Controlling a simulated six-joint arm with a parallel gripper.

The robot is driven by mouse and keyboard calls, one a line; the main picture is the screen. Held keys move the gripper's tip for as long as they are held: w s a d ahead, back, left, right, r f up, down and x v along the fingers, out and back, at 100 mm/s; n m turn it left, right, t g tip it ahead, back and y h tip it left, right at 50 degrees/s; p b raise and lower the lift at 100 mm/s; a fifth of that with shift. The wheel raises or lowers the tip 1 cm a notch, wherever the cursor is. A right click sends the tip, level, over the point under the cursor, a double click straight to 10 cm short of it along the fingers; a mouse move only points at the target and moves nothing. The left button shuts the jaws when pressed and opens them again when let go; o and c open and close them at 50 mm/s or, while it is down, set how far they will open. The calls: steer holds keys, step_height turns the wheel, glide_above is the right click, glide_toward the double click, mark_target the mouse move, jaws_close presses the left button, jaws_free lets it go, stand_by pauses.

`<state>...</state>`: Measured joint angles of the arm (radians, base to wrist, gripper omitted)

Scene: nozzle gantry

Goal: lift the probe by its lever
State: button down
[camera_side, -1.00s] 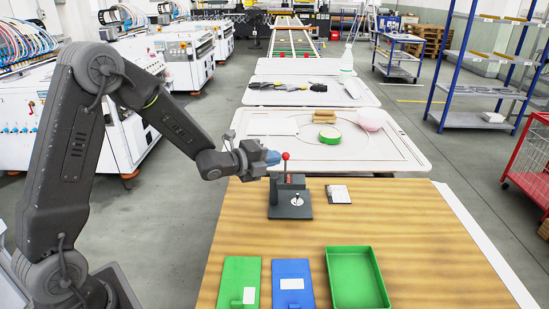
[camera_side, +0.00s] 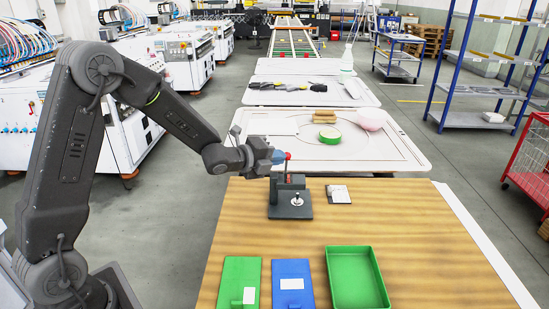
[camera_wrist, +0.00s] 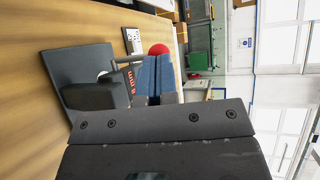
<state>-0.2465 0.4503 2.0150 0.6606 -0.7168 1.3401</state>
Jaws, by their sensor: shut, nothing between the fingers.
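The probe stand (camera_side: 291,202) is a dark grey block on a flat base on the wooden table. Its lever ends in a red ball knob (camera_side: 287,155). In the wrist view the red knob (camera_wrist: 158,50) shows just beyond the blue fingertips, and the stand's dark base (camera_wrist: 85,70) lies to their left. My gripper (camera_side: 278,157) is shut and empty, its blue fingertips right beside the knob. In the wrist view my gripper (camera_wrist: 158,76) has its fingers together. I cannot tell whether they touch the knob. The lever's lower part is partly hidden.
A small white-and-dark plate (camera_side: 339,194) lies right of the stand. A green panel (camera_side: 240,278), a blue panel (camera_side: 291,272) and a green tray (camera_side: 386,300) lie at the table's front. A white worktable (camera_side: 390,160) stands behind. The table's right side is clear.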

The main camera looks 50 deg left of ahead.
steer(key=shift+w+d+r+m+g+y, duration=0.25)
steer(key=shift+w+d+m+g+y, duration=0.3)
steer(key=shift+g, duration=0.35)
steer(key=shift+w+d+f, duration=0.1)
steer(key=shift+w+d, duration=0.75)
steer(key=shift+w+d+g+y, duration=0.15)
steer(key=shift+g+y, duration=0.1)
steer(key=shift+g, duration=0.15)
steer(key=shift+w+d+f, duration=0.35)
steer(key=shift+w+d, duration=0.05)
steer(key=shift+s+a, duration=0.1)
steer(key=shift+a, duration=0.05)
steer(key=shift+s+a+f, duration=0.25)
steer(key=shift+s+a, duration=0.2)
